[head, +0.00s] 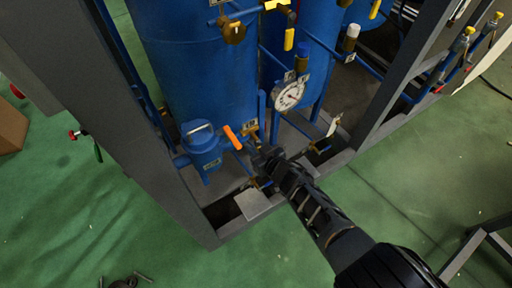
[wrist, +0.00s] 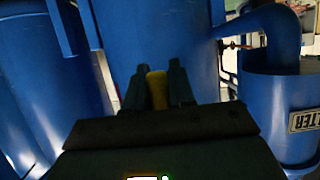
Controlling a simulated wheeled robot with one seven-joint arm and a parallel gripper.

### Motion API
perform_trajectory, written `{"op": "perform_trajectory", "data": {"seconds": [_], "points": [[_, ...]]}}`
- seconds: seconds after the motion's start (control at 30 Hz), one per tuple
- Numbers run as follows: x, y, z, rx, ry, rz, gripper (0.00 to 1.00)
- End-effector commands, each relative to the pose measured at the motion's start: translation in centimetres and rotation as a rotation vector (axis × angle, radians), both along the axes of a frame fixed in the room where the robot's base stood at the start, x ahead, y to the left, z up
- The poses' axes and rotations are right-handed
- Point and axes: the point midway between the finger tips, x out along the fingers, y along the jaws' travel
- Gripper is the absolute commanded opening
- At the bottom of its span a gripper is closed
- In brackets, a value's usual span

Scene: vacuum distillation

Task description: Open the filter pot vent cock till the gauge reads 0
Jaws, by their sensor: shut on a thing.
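The blue filter pot (head: 203,143) stands low in the frame at left of centre in the head view. Its label and rim show at the right of the wrist view (wrist: 285,110). An orange lever (head: 233,137) lies just right of the pot, by brass fittings. My gripper (head: 262,155) is just right of and below that lever. In the wrist view my gripper (wrist: 158,85) is shut on a yellow handle (wrist: 157,90); I cannot tell for certain that it is the vent cock. The round white gauge (head: 289,96) is above right; its reading is too small to tell.
Tall blue tanks (head: 195,60) stand behind. Grey frame posts (head: 140,120) flank the work area. A yellow-handled valve (head: 289,38) and blue pipes are above. A grey plate (head: 253,204) is below my gripper. Green floor in front is open.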

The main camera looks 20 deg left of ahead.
Motion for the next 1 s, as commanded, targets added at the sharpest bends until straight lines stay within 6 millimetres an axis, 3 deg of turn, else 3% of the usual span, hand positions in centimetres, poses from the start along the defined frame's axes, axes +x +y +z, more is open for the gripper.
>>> {"op": "perform_trajectory", "data": {"seconds": [0.2, 0.23, 0.43, 0.77, 1.0], "points": [[-0.1, 0.0, -0.1, 0.003, 0.004, -0.002, 0.0], [-0.1, 0.0, -0.1, 0.003, 0.004, -0.002, 0.26], [-0.1, 0.0, 0.0, 0.002, 0.002, 0.0, 0.45], [-0.2, -0.2, 0.3, 0.001, 0.001, -0.001, 0.45], [-1.5, -2.0, 1.6, 0.003, 0.003, -0.003, 0.45]]}}
